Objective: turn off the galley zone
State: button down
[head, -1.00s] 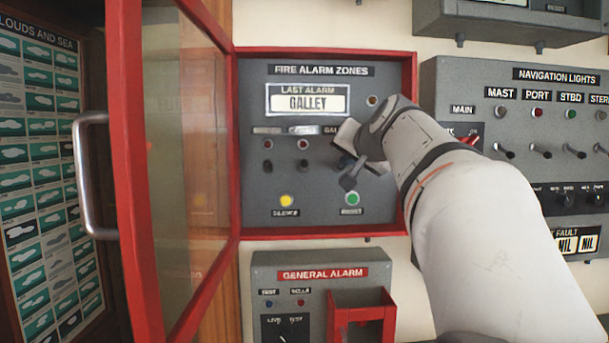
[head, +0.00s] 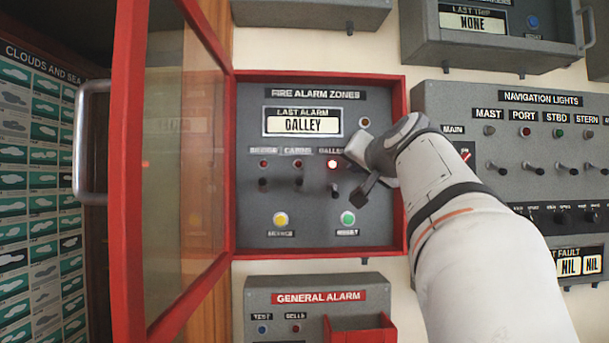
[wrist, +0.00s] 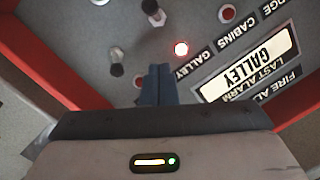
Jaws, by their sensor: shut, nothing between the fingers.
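The fire alarm zones panel (head: 250,215) sits in a red-framed box in the head view. Its display reads GALLEY. The galley lamp (head: 333,164) glows red, and it also shows lit in the wrist view (wrist: 181,49). The galley switch (head: 334,188) is below that lamp; in the wrist view (wrist: 154,13) it is near the top edge. Its exact lever position is hard to tell. My gripper (head: 356,152) is right of the galley switch. In the wrist view its fingers (wrist: 157,84) are shut and empty, beside an unlit lamp, apart from the galley switch.
The open glazed red door (head: 130,180) stands left of the panel. Bridge and cabins switches (head: 298,183) are left of galley; another switch (wrist: 117,64) is close to my fingers. Yellow (head: 281,219) and green (head: 348,218) buttons are below. The navigation lights panel (head: 470,180) is to the right.

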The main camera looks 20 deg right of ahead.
jog(key=s+a+f+b, duration=0.1)
jog(key=s, duration=0.7)
jog(key=shift+s+a+f+b, duration=0.25)
jog(key=shift+a+b, duration=0.05)
jog(key=shift+a, duration=0.05)
jog(key=w+a+f+n+g+y+p, duration=0.1)
jog(key=a+f+n+g+y+p, duration=0.15)
jog(key=a+f, duration=0.6)
jog(key=w+a+f+n+g+y+p, duration=0.1)
jog(key=a+f+g+p, duration=0.25)
jog(key=f, duration=0.95)
jog(key=s+a+f+n+g+p, duration=0.2)
jog(key=s+a+f+g, duration=0.1)
jog(key=s+f, duration=0.4)
jog(key=s+a+f+n+g+p, duration=0.2)
jog(key=s+f, duration=0.5)
jog(key=f, duration=0.6)
jog(key=a+n+g, duration=0.1)
jog(key=a+g, duration=0.1)
jog(key=g, duration=0.1)
jog(key=shift+s+a+f, duration=0.2)
jog(key=shift+s+f, duration=0.1)
jog(key=shift+s, duration=0.1)
